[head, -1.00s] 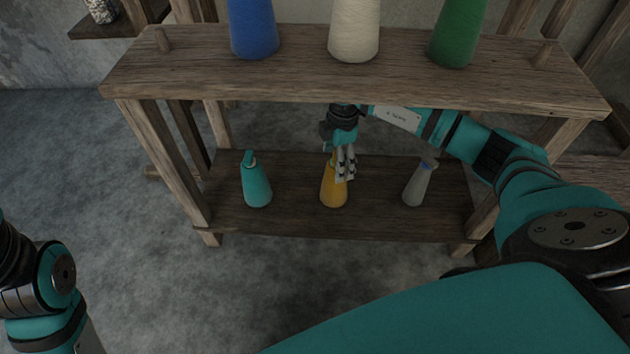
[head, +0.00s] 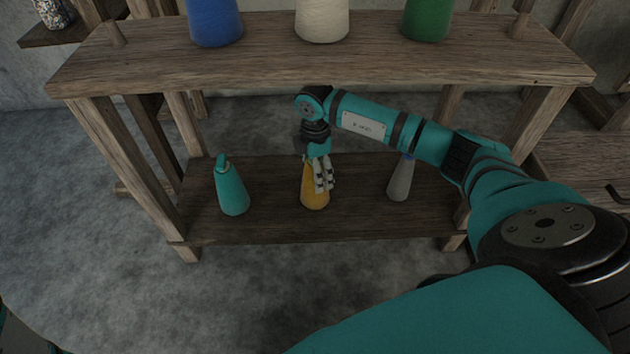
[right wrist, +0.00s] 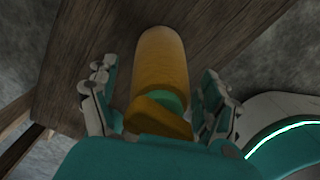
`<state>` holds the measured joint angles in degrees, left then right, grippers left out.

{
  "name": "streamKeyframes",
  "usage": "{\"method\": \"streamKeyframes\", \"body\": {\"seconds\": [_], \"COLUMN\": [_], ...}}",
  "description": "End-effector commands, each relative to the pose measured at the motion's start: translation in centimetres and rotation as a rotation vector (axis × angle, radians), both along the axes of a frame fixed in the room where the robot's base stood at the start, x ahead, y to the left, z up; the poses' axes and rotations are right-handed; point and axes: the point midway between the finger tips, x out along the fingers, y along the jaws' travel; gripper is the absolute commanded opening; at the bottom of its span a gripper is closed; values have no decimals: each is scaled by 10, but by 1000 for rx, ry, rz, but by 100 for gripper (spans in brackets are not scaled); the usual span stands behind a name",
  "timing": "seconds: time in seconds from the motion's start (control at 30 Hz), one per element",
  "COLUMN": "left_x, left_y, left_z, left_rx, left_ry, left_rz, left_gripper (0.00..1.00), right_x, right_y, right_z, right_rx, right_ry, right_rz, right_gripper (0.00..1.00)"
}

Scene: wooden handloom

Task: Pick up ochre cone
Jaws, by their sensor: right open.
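The ochre cone (head: 314,196) stands upright in the middle of the lower shelf in the head view. My right gripper (head: 322,186) is at the upper part of the cone, coming down from above. In the right wrist view its open fingers (right wrist: 155,105) stand on either side of the cone, with gaps to it. The fingers hide part of the cone in the head view. My left gripper is not in view.
A teal cone (head: 233,191) stands left on the lower shelf (head: 270,222), and a grey cone (head: 400,181) stands right, partly behind my right arm. The upper board (head: 270,62) holds blue, cream and green cones above.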

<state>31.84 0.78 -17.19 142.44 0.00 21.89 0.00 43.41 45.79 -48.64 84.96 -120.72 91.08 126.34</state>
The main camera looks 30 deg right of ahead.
Motion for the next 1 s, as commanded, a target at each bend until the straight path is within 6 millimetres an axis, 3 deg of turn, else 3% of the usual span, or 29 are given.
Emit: {"method": "streamKeyframes", "body": {"seconds": [0.17,0.77,1.0], "left_x": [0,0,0], "left_y": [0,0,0], "left_z": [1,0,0], "left_rx": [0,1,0], "left_ry": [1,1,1], "left_rz": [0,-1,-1], "left_gripper": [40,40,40], "right_x": [0,0,0], "right_y": [0,0,0], "right_z": [1,1,1], "right_rx": [0,1,1], "right_ry": [0,0,-1], "right_rz": [1,1,1], "right_gripper": [79,1,0]}}
